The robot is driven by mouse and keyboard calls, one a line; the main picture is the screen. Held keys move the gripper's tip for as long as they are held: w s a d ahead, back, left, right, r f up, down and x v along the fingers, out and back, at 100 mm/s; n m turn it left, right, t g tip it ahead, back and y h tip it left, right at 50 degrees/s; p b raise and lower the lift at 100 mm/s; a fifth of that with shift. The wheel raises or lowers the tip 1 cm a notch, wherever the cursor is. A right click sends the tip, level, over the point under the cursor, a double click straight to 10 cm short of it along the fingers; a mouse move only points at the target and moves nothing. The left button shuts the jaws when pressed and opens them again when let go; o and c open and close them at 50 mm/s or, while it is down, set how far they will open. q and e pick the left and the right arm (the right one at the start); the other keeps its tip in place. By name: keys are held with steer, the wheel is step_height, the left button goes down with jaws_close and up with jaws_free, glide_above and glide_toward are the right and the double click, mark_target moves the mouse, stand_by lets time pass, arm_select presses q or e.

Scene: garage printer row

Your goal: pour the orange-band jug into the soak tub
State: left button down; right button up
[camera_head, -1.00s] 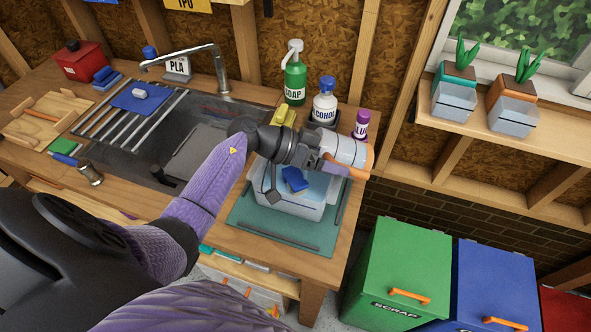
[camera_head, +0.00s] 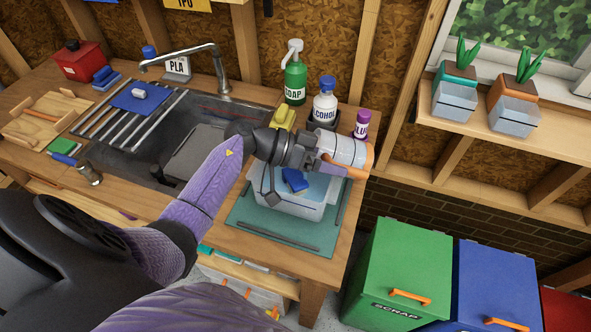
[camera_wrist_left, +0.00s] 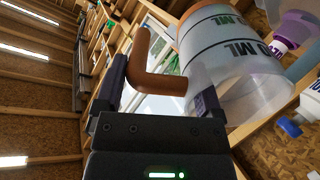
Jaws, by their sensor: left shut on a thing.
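The orange-band jug (camera_head: 345,149) is a pale cylinder lying tilted over the far right part of the soak tub, its orange band at the right end. My left gripper (camera_head: 318,158) is shut on its orange-brown handle. In the left wrist view the handle (camera_wrist_left: 158,82) stands between the fingers, and the jug (camera_wrist_left: 230,65) shows dark ML markings beside it. The soak tub (camera_head: 285,207) is a clear box with bluish contents and a blue piece inside; my gripper and the jug hide its far side. No stream from the jug is visible. My right gripper is not in view.
The tub stands on a green mat (camera_head: 270,240) at the bench's right end. Close behind the jug are the alcohol bottle (camera_head: 324,105), soap bottle (camera_head: 295,80) and a purple-capped bottle (camera_head: 361,125). The sink (camera_head: 190,150) lies left; bins (camera_head: 400,270) stand right.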

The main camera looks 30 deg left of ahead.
arm_select(q)
steer(key=shift+s+a+f+h, duration=0.1)
steer(key=shift+a+h, duration=0.1)
steer(key=shift+h, duration=0.1)
stand_by(0.6)
steer(key=shift+s+a+r+t+h+b, duration=0.15)
steer(key=shift+s+a+t+h+b, duration=0.1)
steer(key=shift+a+h, duration=0.15)
steer(key=shift+s+a+r+t+h+b, duration=0.1)
steer(key=shift+s+a+t+h+b, duration=0.1)
steer(key=shift+a+t+h, duration=0.15)
stand_by(1.6)
steer(key=shift+s+a+f+t+h+b, duration=0.35)
steer(key=shift+a+f+h+b, duration=0.3)
steer(key=shift+b, duration=0.5)
stand_by(0.9)
steer(key=shift+r+t+h+b, duration=0.15)
steer(key=shift+t+h+b, duration=0.15)
steer(key=shift+h, duration=0.1)
stand_by(0.4)
